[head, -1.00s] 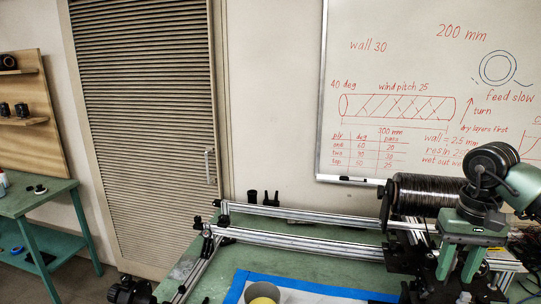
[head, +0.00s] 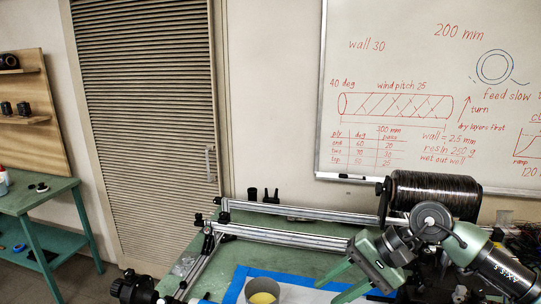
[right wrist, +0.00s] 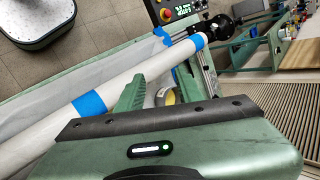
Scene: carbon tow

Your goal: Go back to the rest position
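My right gripper (head: 326,291) reaches in from the right in the head view. Its two green fingers are apart with nothing visible between them, above the worktable, just right of a grey cup (head: 252,296) with yellow contents. The fingers also show in the right wrist view (right wrist: 142,94), beside a long white tube (right wrist: 120,78) with blue bands. A black spool of carbon tow (head: 435,190) sits behind my right arm on the winding rig. My left gripper is not in view.
Aluminium rails (head: 300,213) cross the back of the green worktable (head: 215,260). Blue tape (head: 233,287) edges a sheet near the cup. A control box with a red button (right wrist: 165,14) shows in the right wrist view. A green side bench (head: 40,195) stands left.

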